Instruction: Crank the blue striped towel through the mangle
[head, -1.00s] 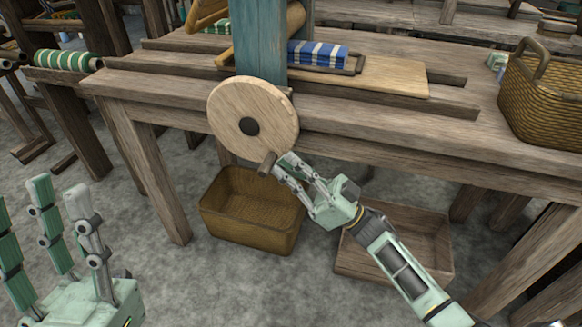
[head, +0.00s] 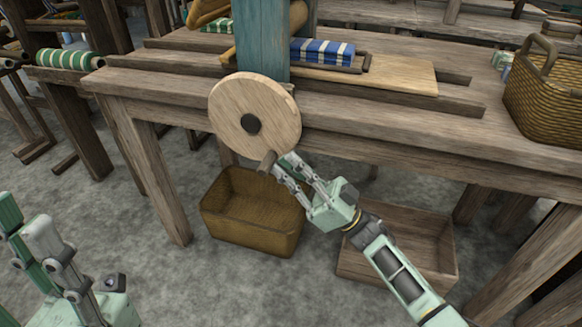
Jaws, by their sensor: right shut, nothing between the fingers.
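The blue and white striped towel (head: 322,53) lies rolled on a small wooden tray, right of the mangle's blue post (head: 262,45). A wooden roller (head: 298,16) shows partly behind the post.
A woven basket (head: 252,212) and a wooden crate (head: 400,236) stand on the floor below the table (head: 380,142). A handled basket (head: 550,95) sits at the table's right. A green striped roll (head: 65,59) lies at the left.

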